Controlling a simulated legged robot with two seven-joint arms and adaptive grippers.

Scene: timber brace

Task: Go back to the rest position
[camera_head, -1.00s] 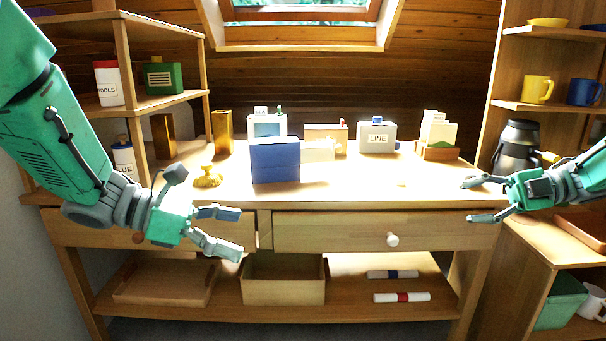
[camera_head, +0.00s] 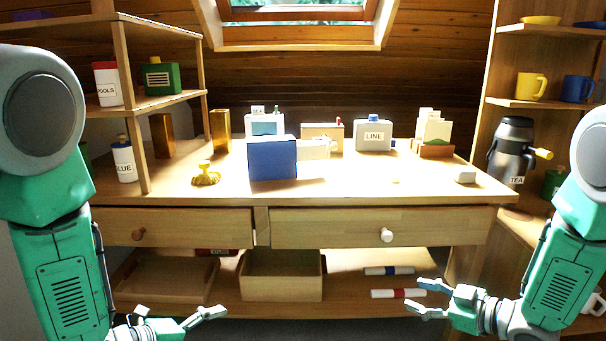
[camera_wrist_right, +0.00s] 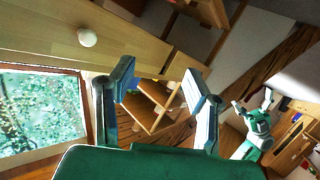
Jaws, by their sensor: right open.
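My right gripper (camera_head: 424,298) is open and empty in the head view, low in front of the bench's lower shelf. Its two parted fingers also show in the right wrist view (camera_wrist_right: 160,84), with nothing between them. My left gripper (camera_head: 200,316) is at the bottom left edge of the head view, in front of the lower shelf. One finger shows clearly; the rest is cut off by the frame, so its opening is unclear. Both arms hang down at the sides, apart from the bench.
The bench top (camera_head: 340,186) holds a blue box (camera_head: 272,159), a yellow knobbed piece (camera_head: 205,175) and a LINE container (camera_head: 373,135). Shelves stand left and right; a TEA flask (camera_head: 513,148) is right.

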